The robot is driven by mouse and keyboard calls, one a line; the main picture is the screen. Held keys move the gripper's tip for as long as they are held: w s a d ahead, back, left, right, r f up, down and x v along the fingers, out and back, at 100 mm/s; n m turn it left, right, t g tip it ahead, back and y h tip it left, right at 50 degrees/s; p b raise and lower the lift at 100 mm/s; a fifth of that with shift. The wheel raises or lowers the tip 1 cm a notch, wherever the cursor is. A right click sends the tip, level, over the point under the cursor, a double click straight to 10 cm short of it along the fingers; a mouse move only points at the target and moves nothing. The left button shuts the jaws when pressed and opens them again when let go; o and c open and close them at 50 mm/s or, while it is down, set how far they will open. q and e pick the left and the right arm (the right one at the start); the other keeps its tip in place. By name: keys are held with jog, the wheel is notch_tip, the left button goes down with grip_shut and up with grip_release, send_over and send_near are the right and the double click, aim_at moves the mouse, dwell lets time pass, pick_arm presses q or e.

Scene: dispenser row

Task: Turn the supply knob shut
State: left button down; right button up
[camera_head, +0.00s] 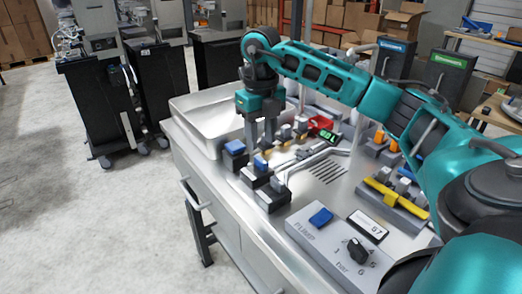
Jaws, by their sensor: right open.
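A black knob (357,252) with a numbered scale marked "bar" sits on the grey panel (318,243) lettered "PUMP"; I cannot read a supply label on it. Several small valve-like fittings (285,133) stand in a row behind; their labels are too small to read, so I cannot tell which one is the supply knob. My right gripper (259,146) is open, fingers pointing down, over the left part of that row, far from the black knob. Its fingers hide part of the row. My left gripper is not in view.
A blue switch (320,217) and a display (368,226) are on the panel. Blue-topped black blocks (236,149) line the bench's left edge. A metal basin (187,107) stands at the back left. A yellow bar (395,197) crosses fittings at right.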

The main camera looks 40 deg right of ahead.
aim_at(261, 160)
notch_tip(261, 160, up, 7)
jog(key=shift+p, duration=0.35)
jog(key=shift+a+f, duration=0.1)
dwell(0.4)
